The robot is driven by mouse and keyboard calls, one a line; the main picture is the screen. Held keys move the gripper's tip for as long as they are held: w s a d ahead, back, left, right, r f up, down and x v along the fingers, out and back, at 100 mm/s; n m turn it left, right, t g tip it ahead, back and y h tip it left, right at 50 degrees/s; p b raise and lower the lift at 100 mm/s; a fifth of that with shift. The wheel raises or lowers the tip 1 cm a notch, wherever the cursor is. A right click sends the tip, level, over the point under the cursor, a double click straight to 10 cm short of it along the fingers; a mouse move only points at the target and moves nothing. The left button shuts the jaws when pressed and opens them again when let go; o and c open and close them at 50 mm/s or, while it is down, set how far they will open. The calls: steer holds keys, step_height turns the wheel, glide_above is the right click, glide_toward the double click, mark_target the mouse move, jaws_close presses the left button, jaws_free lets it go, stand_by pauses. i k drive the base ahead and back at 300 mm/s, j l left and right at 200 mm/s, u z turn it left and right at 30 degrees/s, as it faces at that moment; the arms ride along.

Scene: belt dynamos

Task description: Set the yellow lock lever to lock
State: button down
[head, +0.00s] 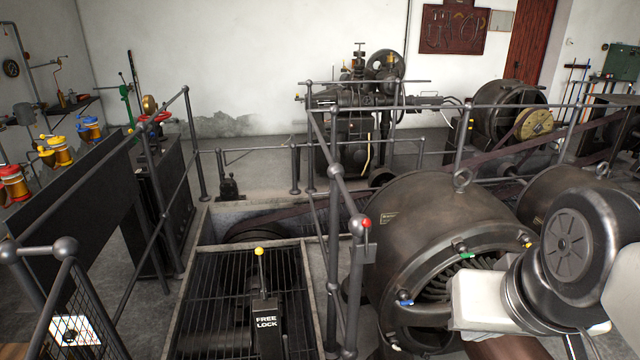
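The yellow lock lever (261,265) is a thin rod with a yellow ball knob. It stands nearly upright on a dark box (267,322) lettered FREE above LOCK, and its knob is on the FREE side, away from the camera. The box is by the barred grating at the lower middle. The end of my arm, with a white block that seems to be my gripper (481,302), is at the lower right in front of the big dynamo, well right of the lever. I cannot make out its fingers. Nothing touches the lever.
Grey railings with a red-tipped post (366,223) stand between my arm and the lever. The big dynamo (440,225) fills the right side. A dark panel (70,190) and yellow, blue and red devices are at the left. Space above the grating (215,285) is clear.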

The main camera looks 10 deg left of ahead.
mark_target(259, 251)
steer(key=i+j+u, duration=0.1)
steer(key=i+u, duration=0.95)
steer(key=z, duration=0.4)
